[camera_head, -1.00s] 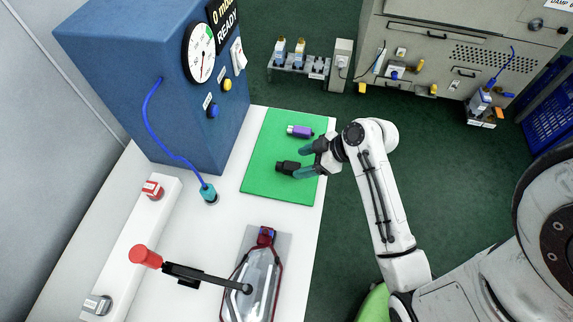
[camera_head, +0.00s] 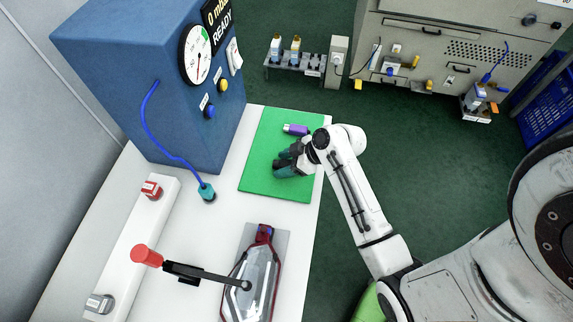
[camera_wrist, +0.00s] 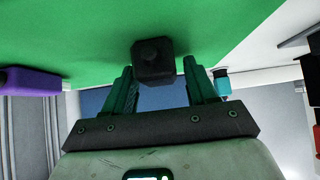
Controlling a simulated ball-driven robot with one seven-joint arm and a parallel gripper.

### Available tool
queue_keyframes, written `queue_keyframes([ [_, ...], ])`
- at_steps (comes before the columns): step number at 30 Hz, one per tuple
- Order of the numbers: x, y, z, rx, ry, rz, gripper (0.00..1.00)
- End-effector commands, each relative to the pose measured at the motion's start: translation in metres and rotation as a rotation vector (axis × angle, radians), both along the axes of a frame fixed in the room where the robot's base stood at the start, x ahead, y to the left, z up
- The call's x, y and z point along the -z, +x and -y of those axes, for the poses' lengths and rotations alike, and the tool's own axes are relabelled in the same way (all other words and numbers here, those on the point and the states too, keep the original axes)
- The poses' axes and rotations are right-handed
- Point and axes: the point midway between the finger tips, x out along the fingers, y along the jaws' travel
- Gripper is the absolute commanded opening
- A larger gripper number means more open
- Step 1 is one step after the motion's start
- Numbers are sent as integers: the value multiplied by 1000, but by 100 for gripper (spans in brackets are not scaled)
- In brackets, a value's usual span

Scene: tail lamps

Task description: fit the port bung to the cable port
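A small black bung-like piece (camera_wrist: 153,62) lies on the green mat (camera_head: 262,135). In the wrist view it sits at the tips of my gripper (camera_wrist: 160,80), between the two green fingers. The fingers are apart, with a gap on the right side; I cannot tell whether the left finger touches it. In the head view my gripper (camera_head: 284,164) is low over the mat and largely hides the black piece. The clear tail lamp (camera_head: 252,280) lies in its holder on the white bench, with a red and dark fitting (camera_head: 264,233) at its upper end. I cannot make out the cable port's opening.
A purple piece (camera_head: 296,129) lies on the mat just behind my gripper. A blue test box (camera_head: 150,85) with gauge stands left. A teal hose end (camera_head: 207,193) and a red-knobbed lever clamp (camera_head: 146,255) stand on the bench.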

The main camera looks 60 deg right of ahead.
Motion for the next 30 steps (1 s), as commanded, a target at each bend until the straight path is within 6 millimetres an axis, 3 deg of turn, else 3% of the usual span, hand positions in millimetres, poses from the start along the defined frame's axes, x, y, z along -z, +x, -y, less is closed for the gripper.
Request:
queue_keyframes([
  [14, 0, 0, 0, 0, 0, 0, 10],
  [23, -2, 0, 0, 0, 0, 0, 10],
  [30, -23, 1, 0, -1, -2, 3, 10],
])
